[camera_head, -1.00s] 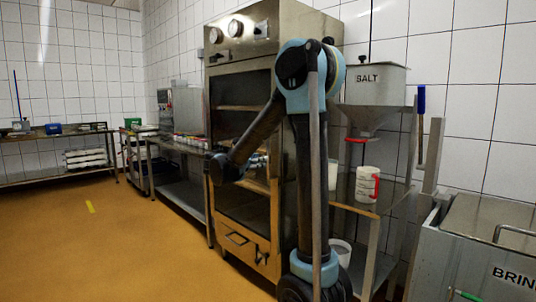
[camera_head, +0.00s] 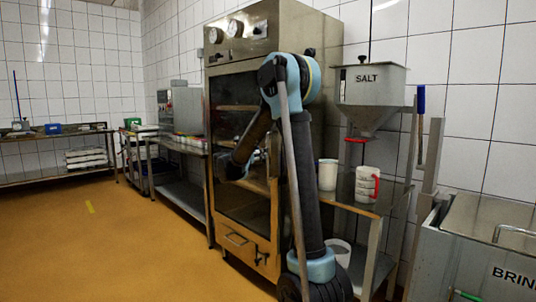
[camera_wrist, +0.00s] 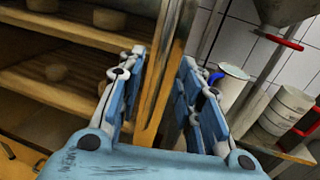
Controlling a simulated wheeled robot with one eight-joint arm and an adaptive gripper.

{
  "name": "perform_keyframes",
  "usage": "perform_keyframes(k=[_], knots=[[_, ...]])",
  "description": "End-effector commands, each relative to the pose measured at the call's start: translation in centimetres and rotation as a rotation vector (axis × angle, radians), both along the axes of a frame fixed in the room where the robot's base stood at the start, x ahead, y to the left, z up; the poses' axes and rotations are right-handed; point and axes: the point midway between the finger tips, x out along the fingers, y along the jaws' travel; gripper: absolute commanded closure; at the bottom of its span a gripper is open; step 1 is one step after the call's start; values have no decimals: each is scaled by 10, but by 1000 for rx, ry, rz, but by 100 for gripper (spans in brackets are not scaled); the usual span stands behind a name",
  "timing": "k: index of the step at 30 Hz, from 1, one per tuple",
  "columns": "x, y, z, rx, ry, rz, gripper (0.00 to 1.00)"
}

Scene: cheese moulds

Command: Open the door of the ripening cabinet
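The ripening cabinet (camera_head: 290,42) is a tall steel unit with dials on top. Its front door (camera_head: 230,195) has a dark pane with shelves behind it, and looks shut in the head view. In the wrist view, wooden shelves (camera_wrist: 45,88) with pale round cheeses (camera_wrist: 108,18) show on the left. My gripper (camera_head: 262,156) is in front of the door's right side, partly hidden by my arm. In the wrist view my gripper (camera_wrist: 160,85) is open, its blue fingers apart. A brownish upright strip (camera_wrist: 158,95) shows between them; I cannot tell whether they touch it.
A salt hopper (camera_head: 372,90) stands right of the cabinet, above a side table with a white cup (camera_head: 327,174) and stacked white moulds with a red handle (camera_head: 366,184). A brine tank (camera_head: 470,255) is at the front right. The floor (camera_head: 120,235) is clear on the left.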

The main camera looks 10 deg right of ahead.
Motion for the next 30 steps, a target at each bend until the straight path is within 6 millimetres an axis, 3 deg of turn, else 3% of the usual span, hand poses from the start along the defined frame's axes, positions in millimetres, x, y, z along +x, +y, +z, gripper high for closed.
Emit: perform_keyframes(k=[12,26,30], knots=[[46,-44,0,0,0,-2,67],[54,-50,0,1,-1,0,67],[54,-50,0,1,-1,0,95]])
